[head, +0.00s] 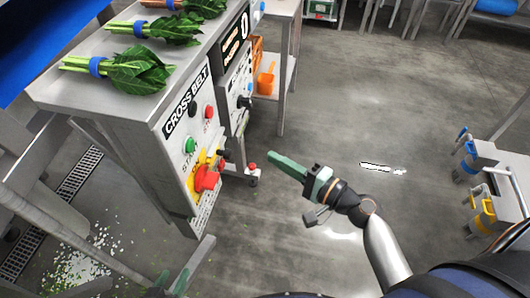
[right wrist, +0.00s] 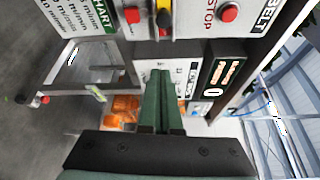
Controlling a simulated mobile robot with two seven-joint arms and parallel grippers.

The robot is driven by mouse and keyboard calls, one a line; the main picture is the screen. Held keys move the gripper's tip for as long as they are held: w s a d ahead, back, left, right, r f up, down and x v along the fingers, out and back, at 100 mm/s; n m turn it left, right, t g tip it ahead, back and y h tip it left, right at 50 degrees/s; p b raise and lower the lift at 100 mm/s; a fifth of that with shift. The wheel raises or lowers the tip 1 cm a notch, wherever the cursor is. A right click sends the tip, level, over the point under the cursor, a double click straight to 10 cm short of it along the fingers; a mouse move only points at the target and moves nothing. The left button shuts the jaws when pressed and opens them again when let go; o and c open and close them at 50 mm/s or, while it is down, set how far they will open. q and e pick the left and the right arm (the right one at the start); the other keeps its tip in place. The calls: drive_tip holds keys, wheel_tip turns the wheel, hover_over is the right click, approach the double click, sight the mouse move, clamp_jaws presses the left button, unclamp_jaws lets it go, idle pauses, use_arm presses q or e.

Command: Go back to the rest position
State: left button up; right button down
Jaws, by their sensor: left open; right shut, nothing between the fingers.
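My right gripper (head: 272,156) is in the head view, in the open space to the right of the cross belt control panel (head: 190,135). Its green fingers are together with nothing between them and point up and left toward the panel. In the right wrist view the shut fingers (right wrist: 161,88) stand in front of the panels, and I cannot tell a touch there; in the head view they are apart from the panel.
The panel carries a red knob (head: 206,179) on yellow and a green button (head: 189,145). Bunches of greens (head: 138,71) with blue bands lie on the steel table (head: 75,90) above it. An orange jug (head: 266,78) stands on a shelf. Grey floor (head: 290,240) around my right gripper is clear.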

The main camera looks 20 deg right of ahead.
use_arm(q)
drive_tip(key=shift+s+a+f, duration=0.1)
drive_tip(key=shift+s+f, duration=0.1)
drive_tip(key=shift+s, duration=0.15)
use_arm(e)
drive_tip(key=shift+s+d, duration=0.15)
drive_tip(key=shift+s, duration=0.15)
drive_tip(key=s+a+f+n+g+h, duration=0.2)
drive_tip(key=s+f+n+g+h, duration=0.1)
drive_tip(key=s+f+n, duration=0.45)
drive_tip(key=s+a+f+n+g+h, duration=0.3)
drive_tip(key=s+f+n, duration=0.1)
drive_tip(key=f+n, duration=0.55)
use_arm(q)
drive_tip(key=s+a+r+p, duration=0.1)
drive_tip(key=a+r+p, duration=0.2)
drive_tip(key=r+p, duration=0.7)
drive_tip(key=p, duration=0.3)
drive_tip(key=shift+s+a+n+y, duration=0.25)
drive_tip(key=shift+a+n+y, duration=0.05)
drive_tip(key=shift+n+y, duration=0.1)
use_arm(e)
drive_tip(key=s+d+r+m, duration=0.1)
drive_tip(key=d+r, duration=0.3)
drive_tip(key=r, duration=0.5)
drive_tip(key=shift+s+r+m+h, duration=0.15)
drive_tip(key=shift+s+m+h, duration=0.15)
drive_tip(key=shift+s, duration=0.15)
use_arm(q)
drive_tip(key=shift+f, duration=0.1)
